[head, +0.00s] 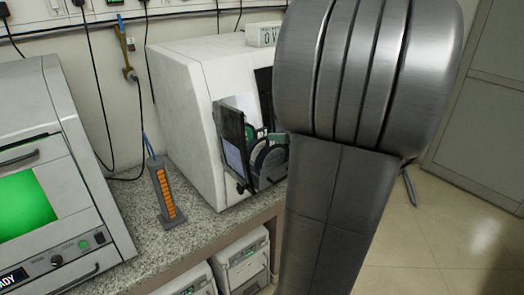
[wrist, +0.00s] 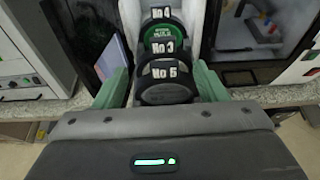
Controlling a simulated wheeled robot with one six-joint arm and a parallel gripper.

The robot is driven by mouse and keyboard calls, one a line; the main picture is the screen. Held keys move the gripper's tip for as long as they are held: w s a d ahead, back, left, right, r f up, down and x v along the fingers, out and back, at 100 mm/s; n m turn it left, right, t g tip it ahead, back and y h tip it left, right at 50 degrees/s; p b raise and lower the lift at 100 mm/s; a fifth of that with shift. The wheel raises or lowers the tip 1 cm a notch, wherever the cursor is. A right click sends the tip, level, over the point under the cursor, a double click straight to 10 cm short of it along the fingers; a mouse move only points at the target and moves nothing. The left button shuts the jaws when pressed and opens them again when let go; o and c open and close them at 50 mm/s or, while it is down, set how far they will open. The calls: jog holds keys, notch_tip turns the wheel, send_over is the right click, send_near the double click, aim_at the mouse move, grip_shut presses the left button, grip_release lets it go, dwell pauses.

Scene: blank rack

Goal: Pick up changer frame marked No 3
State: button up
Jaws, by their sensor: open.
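My gripper (wrist: 162,82) is open, with one green finger on each side of the No 6 frame. I cannot tell whether the fingers touch it. The lower part of No 3 is hidden by No 6. In the head view my arm covers much of this area.
The row is at the opening of a white machine (head: 190,85) on a speckled counter (head: 150,235). A dark open door panel (head: 233,145) stands left of the opening. A grey and orange stand (head: 165,192) and a green-screened machine (head: 60,130) are further left.

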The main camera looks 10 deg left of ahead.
aim_at(263, 129)
jog(key=x, duration=0.6)
jog(key=shift+w, duration=0.1)
jog(key=shift+p+x, duration=1.15)
jog(key=shift+x, duration=1.4)
jog(key=shift+w, duration=0.15)
jog(key=shift+d, duration=0.1)
jog(key=shift+c, duration=0.3)
grip_shut()
